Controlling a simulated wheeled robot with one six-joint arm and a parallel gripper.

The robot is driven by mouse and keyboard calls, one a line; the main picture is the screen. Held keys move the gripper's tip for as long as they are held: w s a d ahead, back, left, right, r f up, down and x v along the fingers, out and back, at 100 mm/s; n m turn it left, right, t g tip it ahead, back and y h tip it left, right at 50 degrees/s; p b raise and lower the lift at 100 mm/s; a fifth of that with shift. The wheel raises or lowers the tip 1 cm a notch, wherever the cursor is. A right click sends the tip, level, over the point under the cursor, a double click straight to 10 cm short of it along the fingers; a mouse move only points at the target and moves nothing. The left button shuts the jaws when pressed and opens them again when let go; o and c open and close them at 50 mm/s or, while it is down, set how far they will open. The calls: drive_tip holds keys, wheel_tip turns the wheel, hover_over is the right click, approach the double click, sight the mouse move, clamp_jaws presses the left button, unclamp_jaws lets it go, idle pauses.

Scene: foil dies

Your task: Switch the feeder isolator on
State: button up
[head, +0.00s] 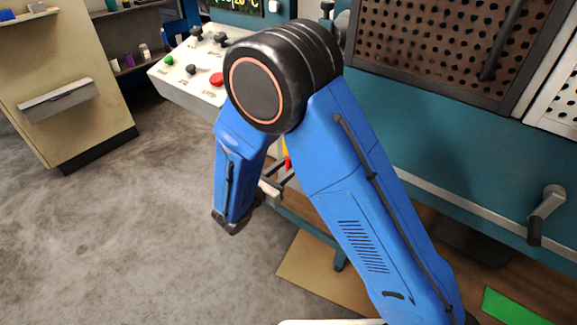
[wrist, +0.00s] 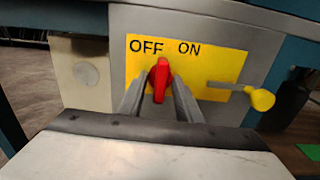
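The feeder isolator has a red handle (wrist: 160,80) on a yellow plate (wrist: 215,66) marked OFF and ON. The handle stands nearly upright, its top below the gap between the words and nearer OFF. My gripper (wrist: 160,88) has one finger on each side of the handle. The fingers are apart, and a narrow gap seems to show beside the handle; contact is not clear. In the head view my gripper (head: 275,180) is partly hidden by my arm, and only a sliver of the red handle (head: 287,158) shows.
A lever with a yellow knob (wrist: 262,99) sticks out at the plate's right. A control panel (head: 185,75) with a red button and black knobs stands behind my arm. A grey crank (head: 545,212) projects at the right. The floor at left is clear.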

drive_tip(key=v, duration=1.7)
drive_tip(key=shift+a, duration=0.1)
drive_tip(key=d+r+m+g, duration=0.3)
drive_tip(key=d+m+g, duration=0.1)
drive_tip(key=d, duration=0.5)
drive_tip(key=d+r+m+g, duration=0.3)
drive_tip(key=d+m+g, duration=0.1)
drive_tip(key=d, duration=0.5)
drive_tip(key=d+r+m+g, duration=0.3)
drive_tip(key=d+r+m, duration=0.1)
drive_tip(key=d, duration=0.4)
drive_tip(key=s+d+r+m+y, duration=0.3)
drive_tip(key=s+d+m+y, duration=0.2)
drive_tip(key=s+d+m, duration=0.2)
drive_tip(key=s+d+r+m+t+y, duration=0.1)
drive_tip(key=s+d+r+m+y, duration=0.3)
drive_tip(key=s+m, duration=0.5)
drive_tip(key=shift+s+d+r+t+y, duration=0.15)
drive_tip(key=shift+s+d+t+y, duration=0.25)
drive_tip(key=shift+d+y, duration=0.9)
drive_tip(key=shift+d+h, duration=0.3)
drive_tip(key=shift+c, duration=0.7)
